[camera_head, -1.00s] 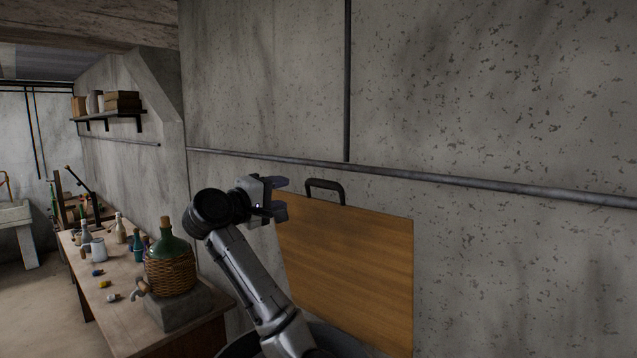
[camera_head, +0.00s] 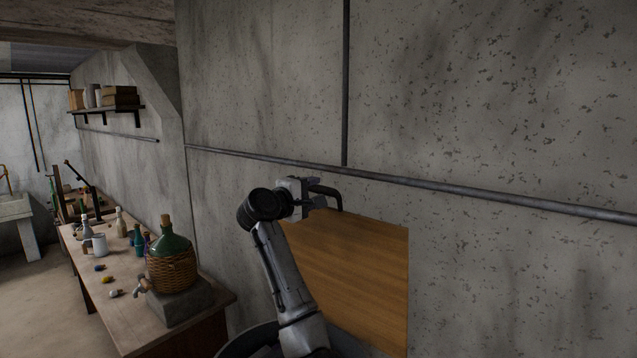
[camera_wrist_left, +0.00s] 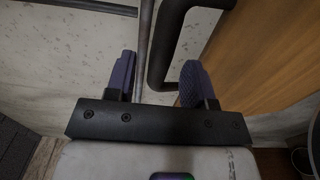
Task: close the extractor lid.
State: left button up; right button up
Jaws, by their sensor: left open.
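The extractor lid (camera_head: 352,265) is a flat wooden panel standing raised in front of the concrete wall, with a dark handle (camera_head: 332,192) at its top edge. My left gripper (camera_head: 314,192) is at the handle, its jaws open. The lid (camera_wrist_left: 262,55) fills the right of that view. My left arm hides the lid's lower left part. My right gripper is not in view.
A dark round rim (camera_head: 243,340) shows below the lid, partly hidden by my arm. A wooden table (camera_head: 128,318) at left holds a wicker-covered green demijohn (camera_head: 172,262), a mug (camera_head: 99,244) and several bottles. A metal pipe (camera_head: 480,192) runs along the wall behind.

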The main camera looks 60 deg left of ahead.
pick_arm(q)
jog(key=shift+p+x, duration=0.45)
jog(key=shift+x, duration=1)
grip_shut()
